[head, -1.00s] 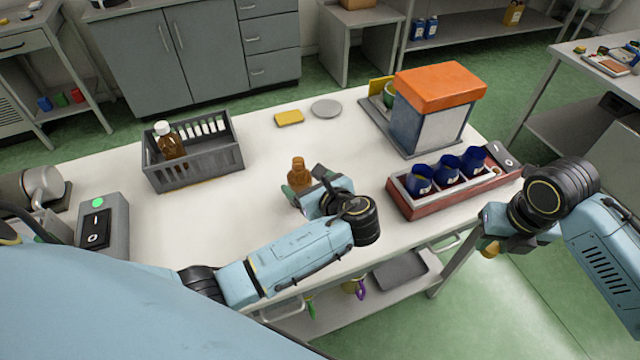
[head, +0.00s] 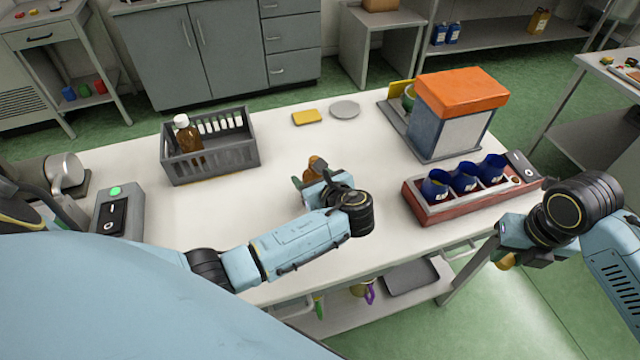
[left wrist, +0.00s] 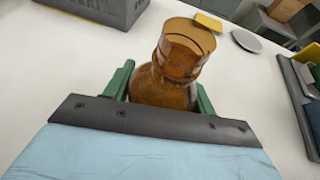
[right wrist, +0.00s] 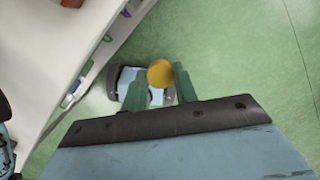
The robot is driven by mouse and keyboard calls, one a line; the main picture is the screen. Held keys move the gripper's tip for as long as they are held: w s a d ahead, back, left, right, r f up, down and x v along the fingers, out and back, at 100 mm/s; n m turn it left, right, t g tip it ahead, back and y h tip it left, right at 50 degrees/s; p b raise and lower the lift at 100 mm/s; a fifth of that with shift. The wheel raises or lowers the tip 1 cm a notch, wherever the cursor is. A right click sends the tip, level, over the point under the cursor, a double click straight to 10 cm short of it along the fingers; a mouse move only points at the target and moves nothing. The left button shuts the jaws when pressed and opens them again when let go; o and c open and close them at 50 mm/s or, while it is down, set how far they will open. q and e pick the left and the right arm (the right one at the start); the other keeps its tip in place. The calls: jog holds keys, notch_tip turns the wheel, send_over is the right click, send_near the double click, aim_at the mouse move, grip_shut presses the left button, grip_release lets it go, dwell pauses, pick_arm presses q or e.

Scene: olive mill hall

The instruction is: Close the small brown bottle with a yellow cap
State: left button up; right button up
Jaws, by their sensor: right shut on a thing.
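The small brown bottle (head: 315,163) has an open neck and stands over the table's middle, partly hidden by my left gripper (head: 312,184). In the left wrist view the uncapped bottle (left wrist: 172,75) is between the fingers (left wrist: 165,90), one at each side of its body. Whether they press on it is unclear. In the head view it looks slightly tilted; its base is hidden. The yellow cap (head: 507,261) is in my right gripper (head: 508,256), off the table's right front edge above the floor. In the right wrist view the cap (right wrist: 160,72) sits between the shut fingertips.
A grey basket (head: 222,158) holds a brown white-capped bottle (head: 187,136) and white items. A red rack (head: 470,201) with blue cups and an orange-topped machine (head: 462,88) stand right. A yellow block (head: 307,117) and grey disc (head: 345,109) lie behind. The table's centre-left is clear.

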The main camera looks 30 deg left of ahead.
pick_arm(q)
jog(key=c, duration=0.8)
jog(key=shift+r, duration=0.1)
jog(key=shift+c, duration=0.2)
